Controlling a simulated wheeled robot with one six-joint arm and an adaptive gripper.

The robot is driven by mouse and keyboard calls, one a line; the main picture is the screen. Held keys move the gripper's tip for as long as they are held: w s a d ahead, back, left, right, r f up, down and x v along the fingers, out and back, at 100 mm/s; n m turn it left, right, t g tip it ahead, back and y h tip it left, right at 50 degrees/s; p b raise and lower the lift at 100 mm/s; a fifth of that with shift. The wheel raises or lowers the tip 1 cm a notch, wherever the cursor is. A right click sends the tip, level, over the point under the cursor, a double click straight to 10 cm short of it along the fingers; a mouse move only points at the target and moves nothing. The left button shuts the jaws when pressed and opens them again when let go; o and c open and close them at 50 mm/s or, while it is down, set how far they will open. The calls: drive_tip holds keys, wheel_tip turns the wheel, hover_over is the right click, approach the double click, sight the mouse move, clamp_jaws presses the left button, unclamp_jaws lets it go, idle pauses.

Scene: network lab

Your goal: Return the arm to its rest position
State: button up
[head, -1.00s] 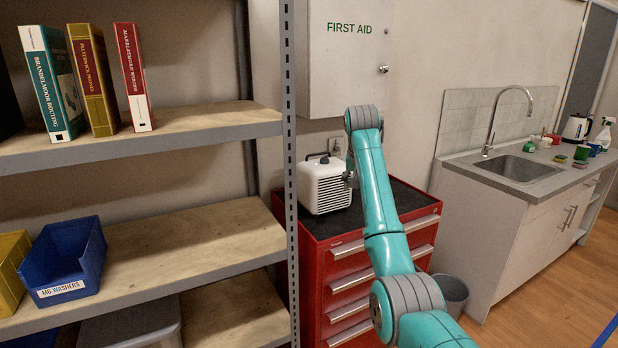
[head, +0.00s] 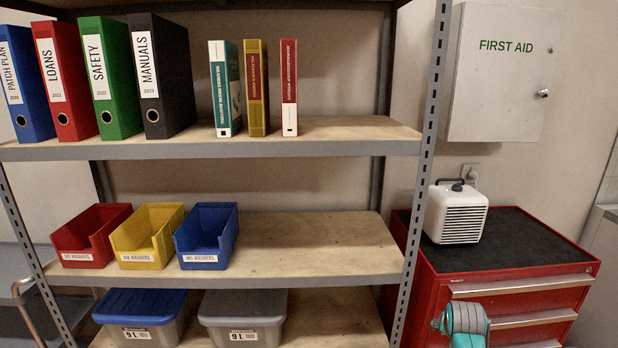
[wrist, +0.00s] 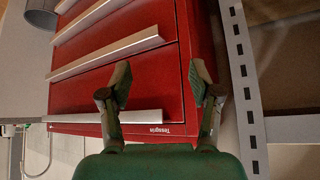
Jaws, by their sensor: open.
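My gripper (wrist: 160,85) shows in the wrist view with its two fingers apart and nothing between them. It faces the red drawer cabinet (wrist: 120,80), apart from it as far as I can tell. In the head view only a teal and grey part of my arm shows at the lower right, in front of the red drawer cabinet (head: 520,245). My gripper is out of the head view.
A white heater-like box (head: 456,213) stands on the cabinet. The shelf unit (head: 310,240) holds binders, books and bins; its slotted upright (wrist: 243,85) is close to my gripper's right in the wrist view. A grey bin (wrist: 42,14) shows top left.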

drive_tip(key=s+a+f+n+t, duration=0.1)
drive_tip(key=s+a+f, duration=0.3)
drive_tip(key=s+f, duration=0.3)
drive_tip(key=s+a+f+n+t, duration=0.1)
drive_tip(key=s+a+f, duration=0.3)
drive_tip(key=s+f, duration=0.3)
drive_tip(key=s+a+f+n+t+y, duration=0.1)
drive_tip(key=s+a, duration=0.2)
drive_tip(key=s, duration=0.6)
drive_tip(key=s+a+f+t, duration=0.1)
drive_tip(key=s+a+f, duration=0.15)
drive_tip(key=s, duration=0.55)
drive_tip(key=s+a+r+n+t+y, duration=0.1)
drive_tip(key=s+a+r, duration=0.2)
drive_tip(key=s, duration=0.5)
drive_tip(key=s+a+r+t, duration=0.15)
drive_tip(key=s+r, duration=0.25)
drive_tip(key=s, duration=0.5)
drive_tip(key=s+a+r+n+t+y, duration=0.1)
drive_tip(key=s+a+r, duration=0.1)
drive_tip(key=s+r, duration=1)
wheel_tip(320, 180, up, 3)
drive_tip(key=shift+s+a+f, duration=0.15)
drive_tip(key=shift+s, duration=0.2)
